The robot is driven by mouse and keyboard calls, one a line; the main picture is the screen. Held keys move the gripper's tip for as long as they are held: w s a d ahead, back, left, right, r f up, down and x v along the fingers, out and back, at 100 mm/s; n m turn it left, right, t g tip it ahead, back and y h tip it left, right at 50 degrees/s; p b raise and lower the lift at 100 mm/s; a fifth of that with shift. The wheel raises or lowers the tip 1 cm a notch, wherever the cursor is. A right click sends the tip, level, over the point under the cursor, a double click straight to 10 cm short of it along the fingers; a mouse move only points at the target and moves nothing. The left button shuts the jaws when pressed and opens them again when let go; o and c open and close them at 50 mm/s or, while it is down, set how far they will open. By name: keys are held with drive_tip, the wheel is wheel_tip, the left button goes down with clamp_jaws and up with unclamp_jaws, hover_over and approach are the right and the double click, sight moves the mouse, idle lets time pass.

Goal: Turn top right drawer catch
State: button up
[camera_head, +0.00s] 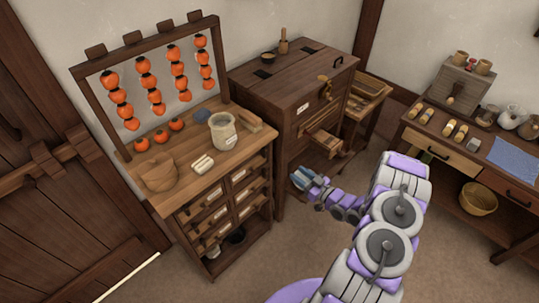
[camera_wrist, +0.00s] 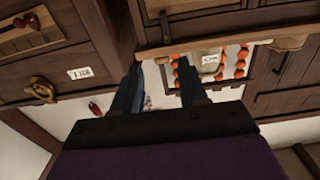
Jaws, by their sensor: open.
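The drawer cabinet (camera_head: 190,165) stands at the left with two columns of small labelled drawers. Its top right drawer (camera_head: 239,175) looks shut in the head view. In the wrist view, which is upside down, a small dark upright piece (camera_wrist: 165,27) sits just under the counter edge, beside a drawer front; it may be the catch, but its turn is unclear. My gripper (camera_head: 306,179) is open and empty, right of the cabinet and low before the dark chest. Its two fingers (camera_wrist: 157,92) show apart in the wrist view, touching nothing visible.
The dark chest (camera_head: 285,105) has a brass fitting (camera_head: 325,88), also in the wrist view (camera_wrist: 42,89), and a pulled-out drawer (camera_head: 326,143). Persimmons hang over the cabinet top, near a labelled jar (camera_head: 223,131). A side table (camera_head: 466,150) stands right. Front floor is clear.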

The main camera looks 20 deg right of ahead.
drive_tip(key=b, duration=0.1)
approach(266, 152)
drive_tip(key=a, duration=0.1)
drive_tip(key=shift+d+b+x, duration=0.2)
drive_tip(key=shift+b+x, duration=0.7)
drive_tip(key=shift+x, duration=3.4)
drive_tip(key=shift+d+f, duration=0.2)
drive_tip(key=shift+d, duration=0.35)
drive_tip(key=c, duration=0.4)
drive_tip(key=shift+a+r, duration=0.1)
drive_tip(key=shift+a, duration=0.15)
clamp_jaws()
